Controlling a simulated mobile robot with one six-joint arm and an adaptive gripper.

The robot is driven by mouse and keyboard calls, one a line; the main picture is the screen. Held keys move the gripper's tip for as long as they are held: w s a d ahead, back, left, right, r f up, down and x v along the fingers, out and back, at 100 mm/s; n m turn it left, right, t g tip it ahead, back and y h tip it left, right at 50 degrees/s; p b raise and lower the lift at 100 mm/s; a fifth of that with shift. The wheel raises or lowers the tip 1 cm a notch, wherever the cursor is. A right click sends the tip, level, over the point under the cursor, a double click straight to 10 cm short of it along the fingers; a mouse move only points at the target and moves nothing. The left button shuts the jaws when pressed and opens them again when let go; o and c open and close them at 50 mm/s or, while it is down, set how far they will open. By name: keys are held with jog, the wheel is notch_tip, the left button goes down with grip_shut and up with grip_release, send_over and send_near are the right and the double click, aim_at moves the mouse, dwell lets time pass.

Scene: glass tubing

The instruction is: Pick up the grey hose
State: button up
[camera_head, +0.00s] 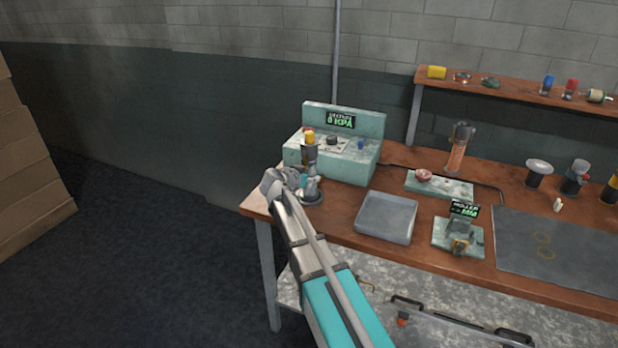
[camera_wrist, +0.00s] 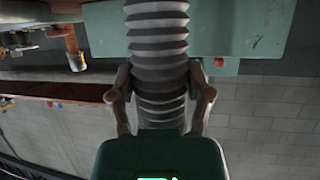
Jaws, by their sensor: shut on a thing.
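The grey ribbed hose (camera_wrist: 158,45) runs upright through the middle of the wrist view. My gripper (camera_wrist: 160,98) has one finger on each side of it and is shut on it. In the head view my gripper (camera_head: 297,180) is at the left end of the workbench, in front of the pale green pressure unit. A dark upright piece with an orange top (camera_head: 309,145) stands just above my gripper there. My arm and gripper hide part of this spot, and I cannot clearly single out the hose's lower end.
The pressure unit (camera_head: 360,165) stands close behind my gripper. A grey tray (camera_head: 410,216), a small green stand (camera_head: 458,249) and a dark mat (camera_head: 560,245) lie to the right on the workbench (camera_head: 340,225). A wall shelf (camera_head: 520,92) holds small items.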

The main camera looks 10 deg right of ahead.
jog(key=shift+r, duration=0.2)
notch_tip(320, 180, up, 2)
jog(key=shift+r+p, duration=0.1)
jog(key=shift+p, duration=1.15)
jog(key=s+r+p, duration=1)
jog(key=s, duration=0.4)
jog(key=shift+a+r, duration=0.2)
